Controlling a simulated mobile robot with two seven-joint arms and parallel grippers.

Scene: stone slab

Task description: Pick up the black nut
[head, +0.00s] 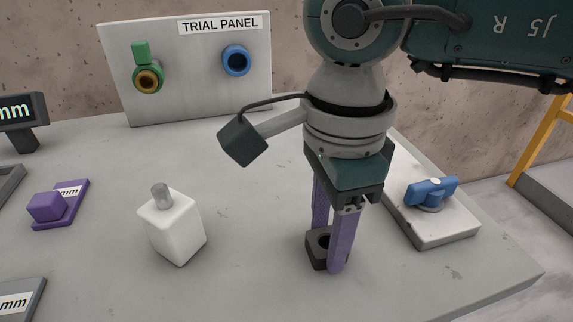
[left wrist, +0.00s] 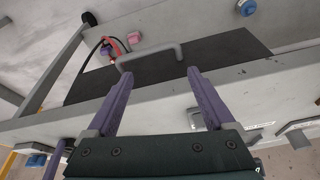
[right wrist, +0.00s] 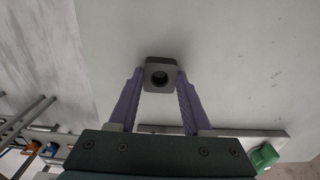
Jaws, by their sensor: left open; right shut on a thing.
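The black nut (head: 316,250) is a dark square block with a round hole, on the grey stone slab in the head view. My right gripper (head: 330,255) points down over it, its purple fingers on either side of the nut. In the right wrist view the nut (right wrist: 160,74) sits between the fingertips of the right gripper (right wrist: 159,78), which are shut on it. I cannot tell whether it is clear of the slab. My left gripper (left wrist: 158,75) is open and empty in the left wrist view, and is not in the head view.
A white bottle (head: 173,230) stands left of the nut. A blue-handled valve (head: 431,192) on a pale plate is to the right. The trial panel (head: 200,92) stands at the back. A purple block (head: 46,207) lies at the left. The slab's front middle is clear.

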